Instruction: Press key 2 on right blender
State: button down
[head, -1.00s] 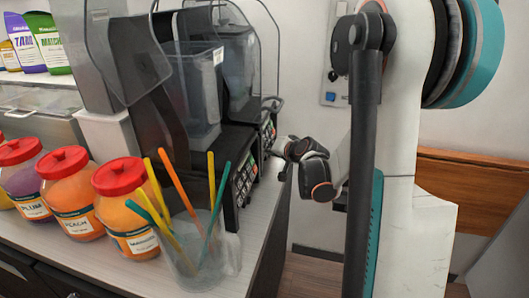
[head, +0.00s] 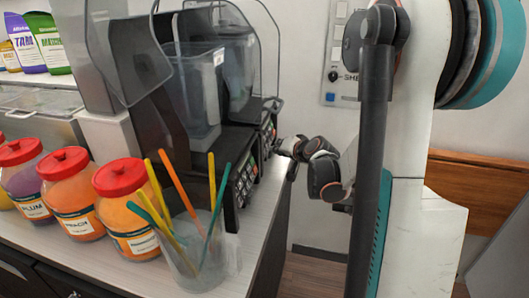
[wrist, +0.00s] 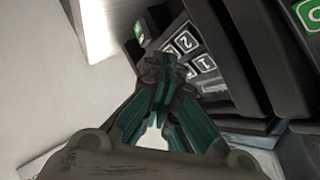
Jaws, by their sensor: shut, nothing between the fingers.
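The right blender (head: 240,75) stands behind the nearer left blender (head: 196,95) on the counter. Its keypad (head: 268,134) faces right and is small in the head view. My gripper (head: 281,147) is just right of this keypad, at the counter's edge. In the wrist view my gripper (wrist: 165,62) has its green-sided fingers together, with nothing between them. The fingertips are close to the white key 2 (wrist: 185,42), with key 1 (wrist: 205,62) to its lower right. The fingertips overlap part of the keypad; I cannot tell whether they touch it.
The left blender's keypad (head: 241,180) is nearer the camera. A clear cup (head: 196,258) with coloured straws stands in front. Jars with red lids (head: 120,178) line the counter's left. A wall panel (head: 340,62) is behind my arm. Open floor lies right of the counter.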

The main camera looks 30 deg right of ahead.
jog(key=s+d, duration=0.1)
jog(key=s+d+r, duration=0.1)
jog(key=shift+s+d+r, duration=0.1)
jog(key=shift+s+d, duration=0.15)
jog(key=shift+s, duration=0.15)
dwell(0.7)
